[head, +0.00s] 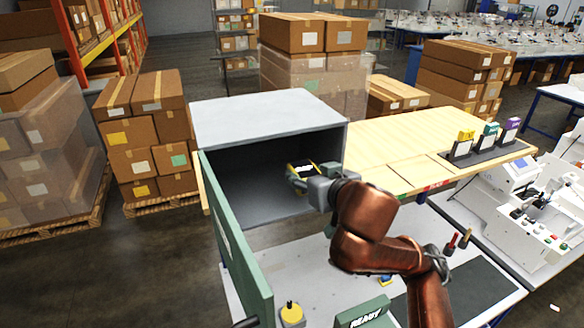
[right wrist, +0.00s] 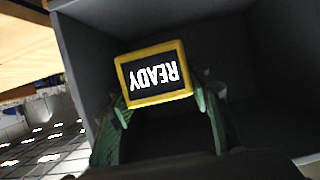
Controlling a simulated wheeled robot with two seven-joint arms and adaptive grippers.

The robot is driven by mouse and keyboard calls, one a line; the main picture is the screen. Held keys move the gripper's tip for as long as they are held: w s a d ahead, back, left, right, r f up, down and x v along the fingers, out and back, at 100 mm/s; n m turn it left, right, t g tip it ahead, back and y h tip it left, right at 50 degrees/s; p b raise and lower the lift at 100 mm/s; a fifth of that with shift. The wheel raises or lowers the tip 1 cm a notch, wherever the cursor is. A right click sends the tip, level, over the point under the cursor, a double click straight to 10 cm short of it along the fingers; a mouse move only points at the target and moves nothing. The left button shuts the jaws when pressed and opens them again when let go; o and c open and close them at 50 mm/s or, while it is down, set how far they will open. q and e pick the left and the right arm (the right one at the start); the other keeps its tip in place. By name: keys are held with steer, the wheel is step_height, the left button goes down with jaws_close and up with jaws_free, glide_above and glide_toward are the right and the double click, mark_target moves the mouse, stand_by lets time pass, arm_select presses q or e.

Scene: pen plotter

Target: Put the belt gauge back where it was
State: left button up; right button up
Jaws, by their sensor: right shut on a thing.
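My right gripper (head: 303,178) reaches in at the open front of a grey cabinet (head: 268,118). It is shut on a small yellow-framed box with a black face, which I take to be the belt gauge (head: 305,167). In the right wrist view the gauge (right wrist: 154,74) shows the word READY upside down, and it sits between the green fingertips (right wrist: 160,108). The dark cabinet interior (right wrist: 255,70) lies around and beyond it. I cannot tell whether the gauge touches the cabinet floor. My left gripper is not in view.
The cabinet's green door (head: 235,245) stands open toward me on the left. A green READY panel (head: 364,313) and a yellow-topped device (head: 292,314) are at the front of the bench. A black rack (head: 490,147) with coloured items stands on the wooden top. White machines (head: 535,205) are at right.

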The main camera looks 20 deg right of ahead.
mark_target(303, 166)
steer(key=w+p, duration=0.1)
steer(key=p, duration=0.1)
steer(key=w+p, duration=0.2)
steer(key=p, duration=0.1)
steer(key=shift+w+d+r, duration=0.1)
steer(key=shift+d+r, duration=0.05)
steer(key=shift+r, duration=0.2)
steer(key=w+f, duration=0.1)
steer(key=w, duration=0.1)
steer(key=w+f+p, duration=0.1)
steer(key=w+f, duration=0.1)
steer(key=shift+s+f+p, duration=0.1)
steer(key=shift+f+p, duration=0.2)
steer(key=shift+f, duration=0.25)
step_height(303, 166, down, 2)
steer(key=shift+f+p, duration=0.25)
steer(key=shift+p, duration=0.05)
steer(key=shift+w+f+p, duration=0.25)
steer(key=shift+f+p, duration=0.15)
steer(key=shift+f, duration=0.05)
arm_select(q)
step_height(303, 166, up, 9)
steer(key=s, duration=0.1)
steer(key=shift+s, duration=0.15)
arm_select(e)
steer(key=shift+f, duration=0.1)
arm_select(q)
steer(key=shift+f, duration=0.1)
